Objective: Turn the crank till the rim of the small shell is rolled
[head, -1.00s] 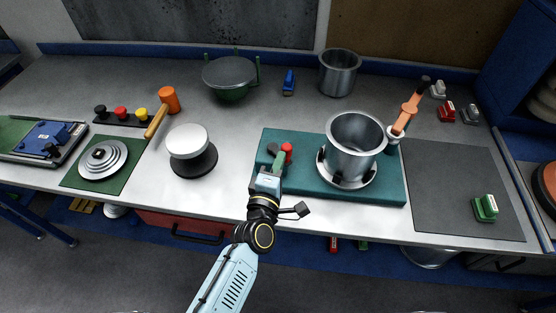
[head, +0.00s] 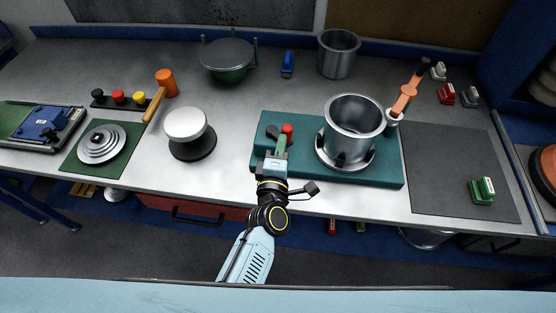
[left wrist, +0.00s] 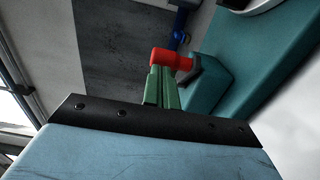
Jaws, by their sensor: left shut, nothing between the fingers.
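The small shell (head: 353,128), an open shiny metal pot, stands upright on a round seat on the teal base (head: 310,173). The crank's red knob (head: 287,129) is at the base's left end, with a dark part (head: 272,132) beside it. My left gripper (head: 281,143) has green fingers, shut and empty, just in front of the red knob. In the left wrist view the fingers (left wrist: 160,88) point at the red knob (left wrist: 172,58), overlapping it; I cannot tell whether they touch. An orange lever (head: 405,95) with a black end rises right of the shell. My right gripper is not in view.
A white-topped round stand (head: 186,124) is left of the base. A dark mat (head: 455,165) with a green block (head: 482,190) lies to the right. Bench between is clear.

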